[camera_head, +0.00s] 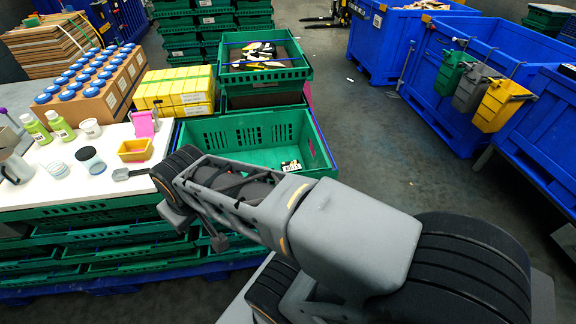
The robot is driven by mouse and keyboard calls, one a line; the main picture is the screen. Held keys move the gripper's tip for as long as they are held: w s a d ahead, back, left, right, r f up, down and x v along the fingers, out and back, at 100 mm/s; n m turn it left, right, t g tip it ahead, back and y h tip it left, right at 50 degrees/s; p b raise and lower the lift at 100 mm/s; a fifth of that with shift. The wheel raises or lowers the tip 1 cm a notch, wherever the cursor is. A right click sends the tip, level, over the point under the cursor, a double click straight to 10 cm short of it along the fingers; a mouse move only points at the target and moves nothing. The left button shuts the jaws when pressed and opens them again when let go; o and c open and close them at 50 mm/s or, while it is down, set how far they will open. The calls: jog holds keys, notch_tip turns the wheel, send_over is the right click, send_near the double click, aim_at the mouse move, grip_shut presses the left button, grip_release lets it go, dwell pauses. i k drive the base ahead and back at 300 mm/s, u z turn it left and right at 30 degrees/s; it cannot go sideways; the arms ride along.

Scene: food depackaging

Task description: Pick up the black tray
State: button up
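No black tray can be told for sure. A small dark item with a white label (290,166) lies inside the large green crate (325,150), near its right front corner, partly behind my arm. Black, white and yellow packages lie loosely in the raised green crate (265,75) behind it. My arm reaches from the lower right to the white table's right edge, and its far joint covers part of the front green crate. My gripper's fingers cannot be made out.
The white table (50,190) holds green bottles (60,127), jars (90,160), a small yellow tray (135,149), a pink item (144,124) and a grey scoop (130,173). Yellow boxes (175,90) stand behind. Blue bins (455,75) stand right, with free floor between.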

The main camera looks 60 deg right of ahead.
aim_at(294, 166)
jog(key=z, duration=3.65)
jog(key=i, duration=2.35)
jog(key=u, duration=2.9)
